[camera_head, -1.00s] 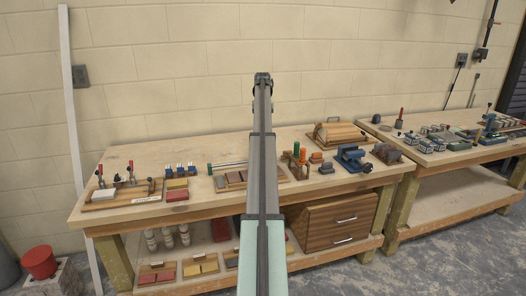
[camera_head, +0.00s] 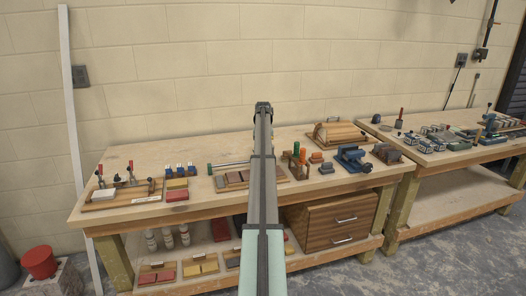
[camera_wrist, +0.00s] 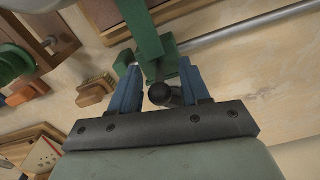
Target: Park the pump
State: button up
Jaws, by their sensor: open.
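No object in these views is clearly recognisable to me as a pump. My gripper (camera_wrist: 160,80) is open in the wrist view, its two blue fingers on either side of a dark round knob (camera_wrist: 160,95). The knob sits beside a green clamp-like piece (camera_wrist: 146,38) with a metal rod (camera_wrist: 250,24) running to the upper right. I cannot tell whether the fingers touch the knob.
The wooden bench (camera_head: 130,218) carries red-handled clamps (camera_head: 131,172), a blue vise-like tool (camera_head: 352,158) and a wooden box (camera_head: 340,133). Bare wood lies to the right there.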

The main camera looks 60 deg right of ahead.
jog(key=shift+f, duration=0.3)
grip_shut()
dwell(0.3)
jog(key=shift+w, duration=0.1)
